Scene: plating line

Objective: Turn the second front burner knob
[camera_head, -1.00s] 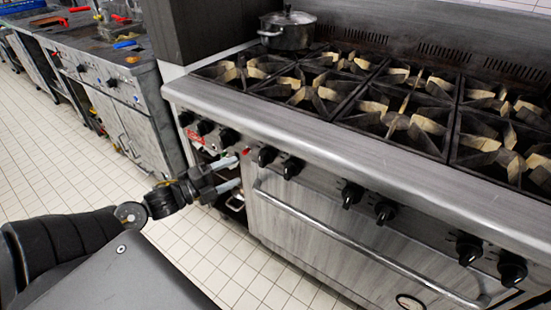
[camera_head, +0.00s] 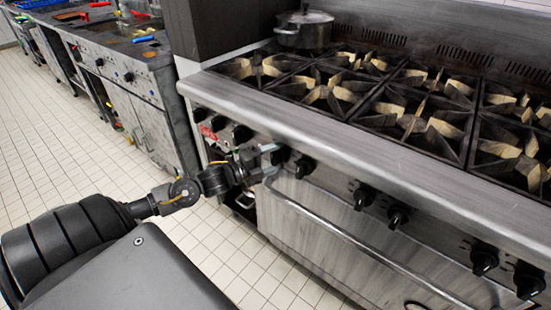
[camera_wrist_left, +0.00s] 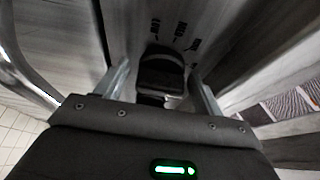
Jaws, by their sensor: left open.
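A row of black knobs runs along the steel front panel of the range. The knob at my left gripper (camera_head: 272,160) is a black one (camera_head: 280,155); another knob (camera_head: 305,166) is just to its right. My left gripper is open, its fingers pointing at the panel. In the left wrist view, a black knob (camera_wrist_left: 162,74) with printed marks above it lies between the two open fingers, with gaps visible on both sides. I cannot tell whether either finger touches it. My right gripper is not in view.
The oven door handle (camera_head: 345,236) runs below the knobs. A lidded pot (camera_head: 304,31) stands on the back left of the range, beside several bare burner grates (camera_head: 412,119). A counter (camera_head: 140,62) with utensils is at left. The tiled floor (camera_head: 70,150) is clear.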

